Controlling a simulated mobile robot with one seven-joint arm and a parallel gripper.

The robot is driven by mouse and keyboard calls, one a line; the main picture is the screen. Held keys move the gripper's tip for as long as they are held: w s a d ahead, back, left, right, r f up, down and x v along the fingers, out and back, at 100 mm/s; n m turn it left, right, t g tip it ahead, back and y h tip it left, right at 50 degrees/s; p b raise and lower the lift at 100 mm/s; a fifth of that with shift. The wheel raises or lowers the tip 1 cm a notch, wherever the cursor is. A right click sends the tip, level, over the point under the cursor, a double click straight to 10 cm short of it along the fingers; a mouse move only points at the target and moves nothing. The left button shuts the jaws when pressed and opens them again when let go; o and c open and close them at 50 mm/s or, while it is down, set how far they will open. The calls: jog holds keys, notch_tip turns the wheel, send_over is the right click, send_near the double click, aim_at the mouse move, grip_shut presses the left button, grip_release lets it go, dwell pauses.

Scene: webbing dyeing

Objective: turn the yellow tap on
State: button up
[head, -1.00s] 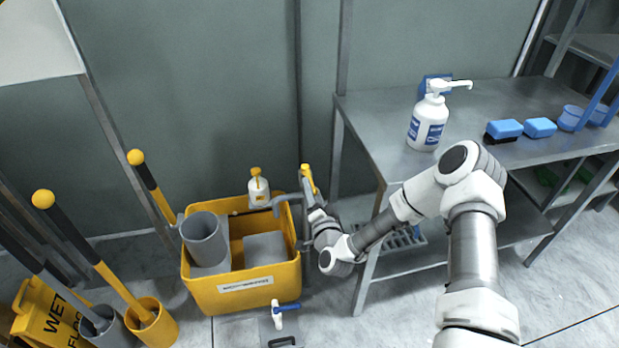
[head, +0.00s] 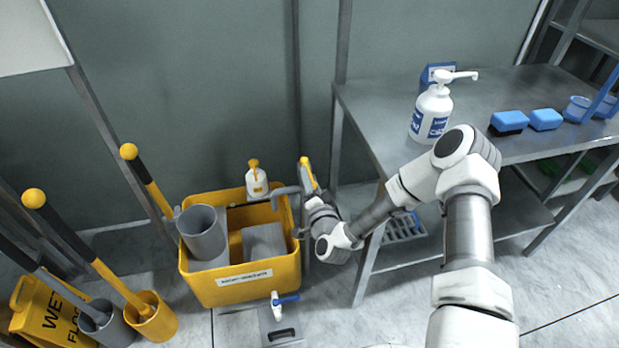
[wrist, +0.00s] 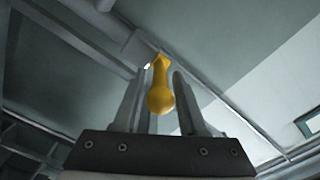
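The yellow tap's lever handle (head: 307,171) stands up near the grey spout at the right rear corner of the yellow tub. My gripper (head: 316,197) is just below and right of it, partly hidden by my own wrist. In the wrist view, the yellow lever (wrist: 160,92) shows between the two fingertips of my gripper (wrist: 160,82). The fingers stand apart on either side of it, with a small gap visible near the tips. The tap body is hidden behind the gripper.
The yellow tub (head: 245,289) holds a grey cylinder (head: 203,232). A yellow-capped bottle (head: 257,182) stands at its back rim. A blue-handled tap (head: 281,302) is low in front. A steel table (head: 375,108) with a pump bottle (head: 432,112) stands to the right.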

grip_shut()
dwell(1.2)
